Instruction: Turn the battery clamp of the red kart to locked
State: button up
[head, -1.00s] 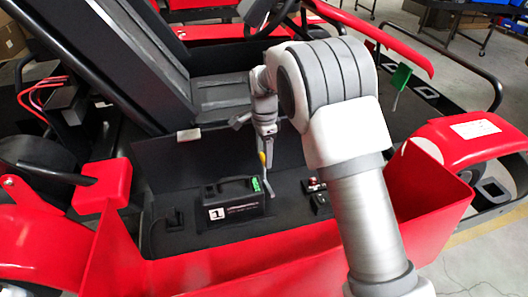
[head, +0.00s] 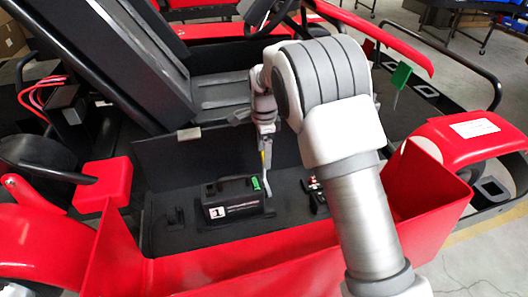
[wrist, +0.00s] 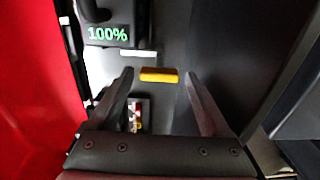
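The battery (head: 232,197) is a black box with a "1" label, standing in the red kart's black tray. Its green "100%" display (wrist: 108,34) shows at the upper left of the wrist view. A short yellow bar (wrist: 159,75), likely the clamp's handle, lies beside the battery. My gripper (wrist: 159,78) is open, with a fingertip on each side of the yellow bar and visible gaps at both ends. In the head view my gripper (head: 266,178) points down at the battery's right side. I cannot tell the clamp's exact angle or the fingertips' height over it.
A small switch block with red and white parts (head: 316,194) sits right of the battery; it shows below the bar in the wrist view (wrist: 137,113). The red side pod wall (head: 240,262) borders the tray in front. A dark upright panel (head: 200,155) and the seat stand behind.

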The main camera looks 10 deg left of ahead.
jog(key=shift+o, duration=0.4)
notch_tip(320, 180, up, 17)
jog(key=shift+r+p, duration=0.2)
jog(key=shift+p, duration=0.1)
